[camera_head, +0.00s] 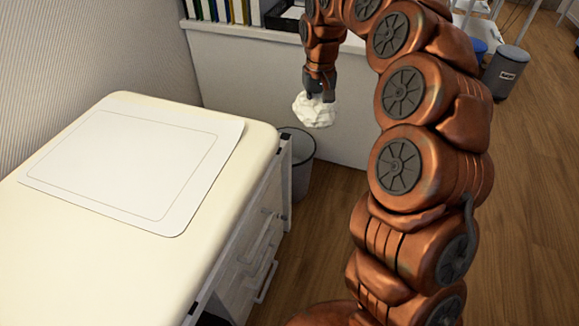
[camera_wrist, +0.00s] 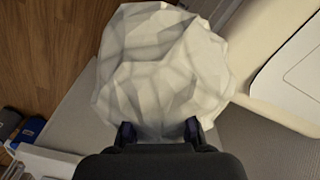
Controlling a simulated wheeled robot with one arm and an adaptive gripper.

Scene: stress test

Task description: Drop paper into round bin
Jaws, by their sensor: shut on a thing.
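A crumpled white paper ball (camera_head: 314,110) hangs in the air, held by my gripper (camera_head: 321,92). In the wrist view the paper (camera_wrist: 165,65) fills the upper middle, and the two fingertips of my gripper (camera_wrist: 158,132) press on its near side. A grey round bin (camera_head: 301,160) stands on the floor beside the desk, below the paper and slightly to its left in the head view. The desk corner hides part of the bin. A second round dark grey bin (camera_head: 506,72) with a small label stands far off at the upper right.
A cream desk (camera_head: 90,245) with a white mat (camera_head: 125,155) and drawers fills the left. A low white partition (camera_head: 345,130) stands behind the near bin, with books (camera_head: 225,10) on top. A blue bin (camera_head: 478,50) is beside the far grey one. Wooden floor (camera_head: 530,200) is clear at right.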

